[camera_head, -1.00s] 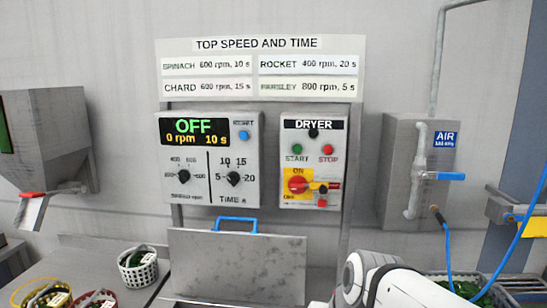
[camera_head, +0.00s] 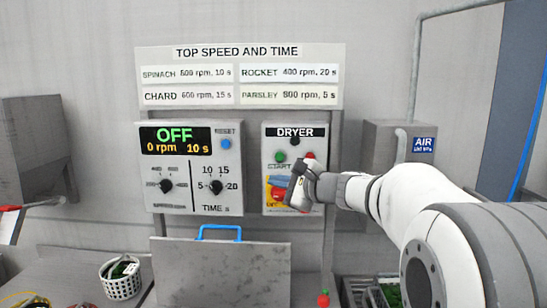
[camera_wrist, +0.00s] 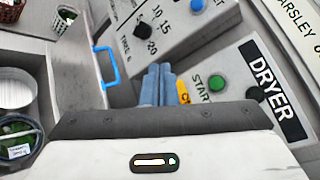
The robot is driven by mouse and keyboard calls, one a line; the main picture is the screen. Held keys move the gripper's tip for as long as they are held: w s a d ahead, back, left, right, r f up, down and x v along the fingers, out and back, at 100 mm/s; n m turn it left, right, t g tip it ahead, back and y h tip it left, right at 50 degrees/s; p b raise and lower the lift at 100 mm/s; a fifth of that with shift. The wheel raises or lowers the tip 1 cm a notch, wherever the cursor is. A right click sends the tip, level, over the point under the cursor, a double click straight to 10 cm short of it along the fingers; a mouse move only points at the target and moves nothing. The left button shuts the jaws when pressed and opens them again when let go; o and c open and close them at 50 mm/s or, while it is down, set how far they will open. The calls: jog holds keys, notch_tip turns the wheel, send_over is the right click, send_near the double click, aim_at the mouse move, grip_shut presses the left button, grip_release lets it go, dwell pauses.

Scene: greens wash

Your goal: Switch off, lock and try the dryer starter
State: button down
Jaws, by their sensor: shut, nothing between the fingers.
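The dryer starter (camera_head: 269,140) is a grey box with a DRYER label on the wall frame. Its green START button (camera_head: 281,157) and red STOP button (camera_head: 309,156) show above my gripper. The switch's position is hidden. In the wrist view my shut, empty fingers (camera_wrist: 158,84) lie just beside the yellow plate (camera_wrist: 183,92), near the START button (camera_wrist: 217,84). I cannot tell whether they touch the switch.
The speed and time panel (camera_head: 190,140) left of the starter reads OFF, 0 rpm, 10 s. Below is a grey lid (camera_head: 215,270) with a blue handle (camera_head: 219,230). An air box (camera_head: 385,140) is at right.

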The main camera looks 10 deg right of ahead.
aim_at(280, 156)
jog(key=shift+w+d+r+m+t, duration=0.6)
jog(key=shift+w+d+r+m, duration=0.25)
jog(key=shift+w, duration=0.2)
jog(key=shift+w+r, duration=0.1)
jog(key=w+d+p, duration=0.1)
jog(key=w+p, duration=0.3)
jog(key=w, duration=0.4)
jog(key=shift+w+d, duration=0.2)
jog(key=shift+d, duration=0.1)
jog(key=shift+w, duration=0.1)
dwell(1.2)
jog(key=shift+w, duration=0.35)
